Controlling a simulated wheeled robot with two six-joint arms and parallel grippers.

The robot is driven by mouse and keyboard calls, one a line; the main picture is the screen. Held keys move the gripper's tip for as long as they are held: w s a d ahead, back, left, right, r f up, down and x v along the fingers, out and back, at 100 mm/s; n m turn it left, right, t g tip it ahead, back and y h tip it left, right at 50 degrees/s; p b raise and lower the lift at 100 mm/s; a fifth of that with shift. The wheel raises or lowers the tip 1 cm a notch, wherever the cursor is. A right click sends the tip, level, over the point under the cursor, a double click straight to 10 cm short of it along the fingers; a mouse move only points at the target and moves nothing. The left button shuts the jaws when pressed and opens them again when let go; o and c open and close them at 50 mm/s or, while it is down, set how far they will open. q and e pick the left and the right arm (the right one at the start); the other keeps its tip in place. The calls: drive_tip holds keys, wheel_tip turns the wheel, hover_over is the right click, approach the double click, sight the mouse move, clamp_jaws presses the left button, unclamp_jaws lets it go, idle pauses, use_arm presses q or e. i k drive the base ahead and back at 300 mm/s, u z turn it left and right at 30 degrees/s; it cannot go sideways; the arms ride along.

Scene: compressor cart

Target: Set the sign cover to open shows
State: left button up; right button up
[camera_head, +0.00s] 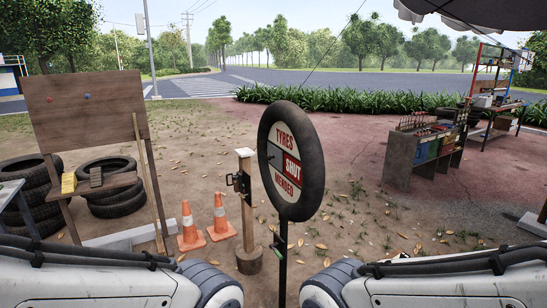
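A round sign (284,136) framed by a black tyre stands on a dark post in the middle of the view, turned at an angle to me. Its face reads TYRES at the top, SHUT in white on a red area (292,167) at the right middle, and MENDED below. The left middle of the face is dark. I cannot tell exactly where the cover's edges lie. The word OPEN is not visible. Both my arms reach in along the bottom edge, left and right, below the sign and apart from it. Neither gripper shows.
A short wooden post (246,210) with a black latch-like fitting stands left of the sign. Orange cones (190,228), stacked tyres (112,187) and a wooden board (85,106) stand further left. A tool bench (421,156) stands at the right. Open ground lies between the sign and the bench.

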sight(275, 156)
drive_tip(key=k, duration=0.6)
drive_tip(key=u, duration=0.85)
drive_tip(key=i, duration=0.75)
drive_tip(key=u, duration=0.65)
drive_tip(key=i, duration=1.35)
drive_tip(key=z, duration=1.2)
drive_tip(key=i, duration=0.45)
drive_tip(key=z, duration=0.55)
